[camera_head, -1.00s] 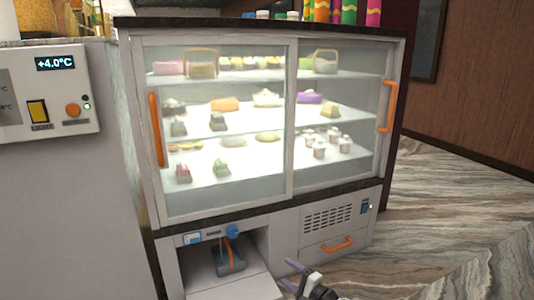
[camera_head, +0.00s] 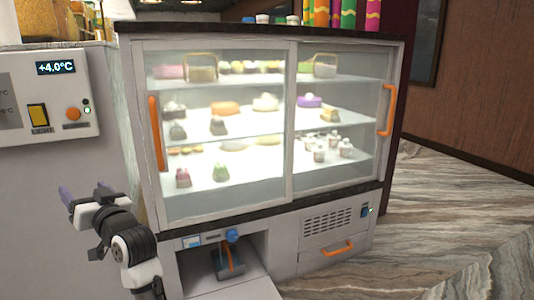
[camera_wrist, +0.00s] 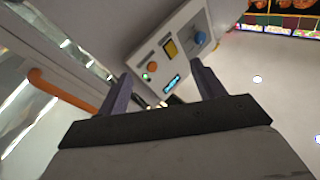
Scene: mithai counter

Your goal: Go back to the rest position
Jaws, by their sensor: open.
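My gripper (camera_head: 84,190) is at the lower left of the head view, in front of the grey cabinet side and left of the glass display case (camera_head: 292,130). Its two purple-grey fingers are apart and nothing shows between them. In the wrist view the open fingers (camera_wrist: 163,85) point toward the white control panel (camera_wrist: 172,48), with a gap before it. That panel, with a +4.0°C readout, a yellow switch and an orange button, also shows at upper left in the head view (camera_head: 50,98). The rest position itself is not marked in either view.
The case's sliding glass doors are shut, with orange handles (camera_head: 156,133) (camera_head: 385,110) and sweets on shelves behind. Below, an open bay (camera_head: 200,272) holds a grey item with an orange handle (camera_head: 230,262). The marble-patterned floor (camera_head: 450,220) at right is clear.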

